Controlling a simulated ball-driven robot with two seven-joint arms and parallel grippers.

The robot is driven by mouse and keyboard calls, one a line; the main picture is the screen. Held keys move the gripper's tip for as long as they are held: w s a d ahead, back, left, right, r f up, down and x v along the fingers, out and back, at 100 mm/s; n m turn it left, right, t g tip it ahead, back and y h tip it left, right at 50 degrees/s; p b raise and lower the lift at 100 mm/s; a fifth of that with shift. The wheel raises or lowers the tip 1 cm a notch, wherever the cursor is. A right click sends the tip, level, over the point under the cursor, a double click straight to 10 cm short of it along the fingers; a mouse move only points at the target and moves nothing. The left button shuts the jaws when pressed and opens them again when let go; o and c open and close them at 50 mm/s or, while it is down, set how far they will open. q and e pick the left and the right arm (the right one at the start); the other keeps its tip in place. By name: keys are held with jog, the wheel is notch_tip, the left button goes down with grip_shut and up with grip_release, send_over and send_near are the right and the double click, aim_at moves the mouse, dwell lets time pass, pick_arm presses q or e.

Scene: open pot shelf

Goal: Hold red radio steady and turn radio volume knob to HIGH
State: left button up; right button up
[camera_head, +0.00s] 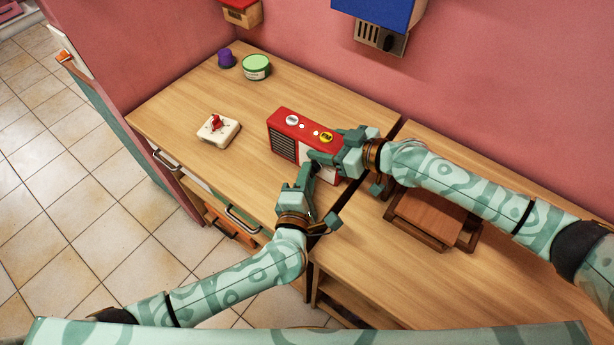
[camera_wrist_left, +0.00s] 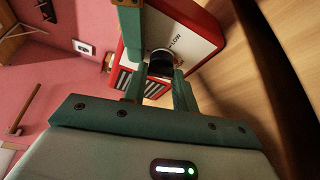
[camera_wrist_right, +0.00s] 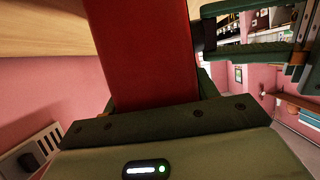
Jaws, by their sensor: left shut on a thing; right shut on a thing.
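The red radio (camera_head: 290,122) stands on the wooden counter, with a dark speaker grille and pale front panel. My right gripper (camera_head: 343,152) is shut on the radio's right end; its red body fills the space between the fingers in the right wrist view (camera_wrist_right: 145,50). My left gripper (camera_head: 313,166) is at the radio's front, shut on the dark round volume knob (camera_wrist_left: 161,62). The word LOW shows on the panel beside the knob in the left wrist view; other lettering there is partly hidden. The knob is hidden in the head view.
A white box with a red switch (camera_head: 218,131) sits left of the radio. A green tin (camera_head: 256,67) and a purple object (camera_head: 226,58) stand at the back. A brown wooden stand (camera_head: 430,217) lies below my right arm. A blue box (camera_head: 378,14) hangs on the wall.

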pick_arm(q)
jog(key=shift+f, duration=0.1)
dwell(0.4)
jog(key=o, duration=1)
jog(key=v, duration=1.1)
jog(key=shift+s+a, duration=0.1)
jog(key=shift+s, duration=0.45)
jog(key=shift+c, duration=0.2)
